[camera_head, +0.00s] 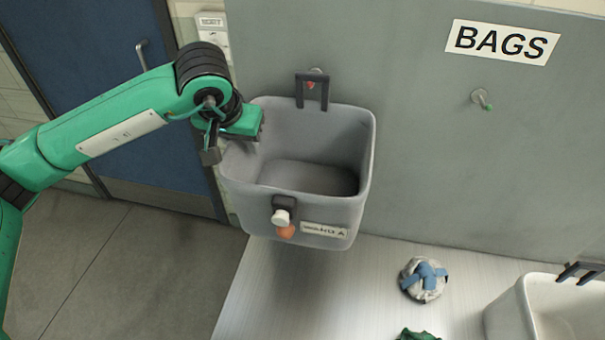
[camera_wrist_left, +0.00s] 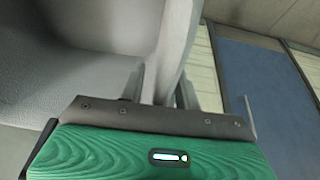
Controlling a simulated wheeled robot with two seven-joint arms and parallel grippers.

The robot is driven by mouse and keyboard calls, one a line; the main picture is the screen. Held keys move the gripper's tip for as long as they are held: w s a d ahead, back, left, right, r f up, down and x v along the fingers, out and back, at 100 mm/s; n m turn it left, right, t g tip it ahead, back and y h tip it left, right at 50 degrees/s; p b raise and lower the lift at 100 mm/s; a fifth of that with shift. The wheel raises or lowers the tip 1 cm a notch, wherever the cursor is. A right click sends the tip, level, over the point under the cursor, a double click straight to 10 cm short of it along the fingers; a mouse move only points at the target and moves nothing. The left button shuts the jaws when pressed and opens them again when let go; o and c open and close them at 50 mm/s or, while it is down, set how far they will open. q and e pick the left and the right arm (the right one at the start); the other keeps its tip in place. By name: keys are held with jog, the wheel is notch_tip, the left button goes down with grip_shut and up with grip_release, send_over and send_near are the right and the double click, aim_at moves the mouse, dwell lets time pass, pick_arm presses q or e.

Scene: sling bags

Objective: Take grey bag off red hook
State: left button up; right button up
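The grey bag (camera_head: 345,212) is a deep, open-topped, bin-like bag. It hangs upright against the wall by a black loop (camera_head: 300,88) over the red hook (camera_head: 311,85), whose red tip shows through the loop. My left gripper (camera_head: 256,130) is at the bag's left rim. In the left wrist view, the fingers of my left gripper (camera_wrist_left: 163,88) stand on either side of the bag's wall (camera_wrist_left: 172,48). Whether they press on it cannot be made out. The fingertips are hidden in the head view. My right gripper is not in view.
A second hook with a green tip (camera_head: 482,99) is empty under the BAGS sign (camera_head: 503,42). A pale counter (camera_head: 300,290) lies below, with a white-and-blue bundle (camera_head: 424,279) and a pale bin (camera_head: 510,312). A blue door (camera_head: 100,70) is at left.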

pick_arm(q)
grip_shut()
dwell(1.4)
